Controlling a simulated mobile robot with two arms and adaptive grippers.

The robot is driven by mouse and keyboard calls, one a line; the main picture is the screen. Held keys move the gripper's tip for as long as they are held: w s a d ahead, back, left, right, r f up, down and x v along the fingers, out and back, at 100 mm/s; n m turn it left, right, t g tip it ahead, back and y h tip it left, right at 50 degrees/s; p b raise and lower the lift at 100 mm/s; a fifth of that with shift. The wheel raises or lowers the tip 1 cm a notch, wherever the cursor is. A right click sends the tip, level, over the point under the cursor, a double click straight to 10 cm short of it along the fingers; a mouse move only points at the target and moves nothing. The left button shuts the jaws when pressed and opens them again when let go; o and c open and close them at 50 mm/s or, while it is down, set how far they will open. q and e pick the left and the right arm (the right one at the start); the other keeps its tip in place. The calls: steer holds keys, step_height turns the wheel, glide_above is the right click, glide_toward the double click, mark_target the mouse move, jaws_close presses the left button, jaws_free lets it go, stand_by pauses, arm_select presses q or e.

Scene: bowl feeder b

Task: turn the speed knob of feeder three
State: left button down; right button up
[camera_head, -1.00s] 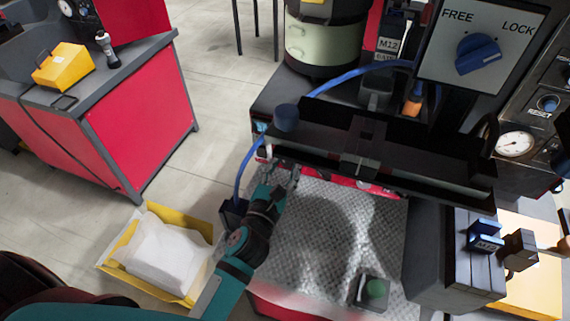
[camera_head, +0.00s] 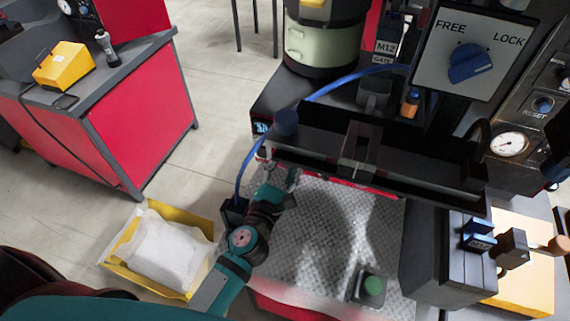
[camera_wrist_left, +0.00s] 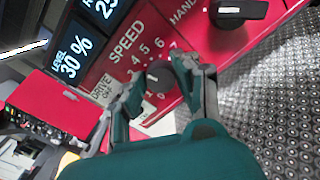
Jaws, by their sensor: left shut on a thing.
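In the left wrist view a dark round knob (camera_wrist_left: 158,77) sits on a red panel (camera_wrist_left: 205,30) below the printed word SPEED, with a number scale around it. My left gripper (camera_wrist_left: 160,83) has one finger on each side of the knob and is shut on it. The fingers hide part of the knob and scale. In the head view my left gripper (camera_head: 284,180) is at the feeder's front, under the dark trough's left end, and the knob is hidden there. No feeder number is legible on this panel. My right gripper is not in view.
A second black knob (camera_wrist_left: 238,10) is close beside, by the word HAND. A display (camera_wrist_left: 72,50) reads LEVEL 30 %. In the head view a dark trough (camera_head: 310,138) overhangs the gripper, a blue cable (camera_head: 246,165) runs nearby, and a green button (camera_head: 373,286) stands on the metal plate.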

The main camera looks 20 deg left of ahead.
arm_select(q)
steer(key=c, duration=1)
jaws_free()
steer(key=shift+o, duration=0.2)
steer(key=s, duration=1.2)
steer(key=shift+a, duration=0.15)
steer(key=shift+s+f, duration=0.1)
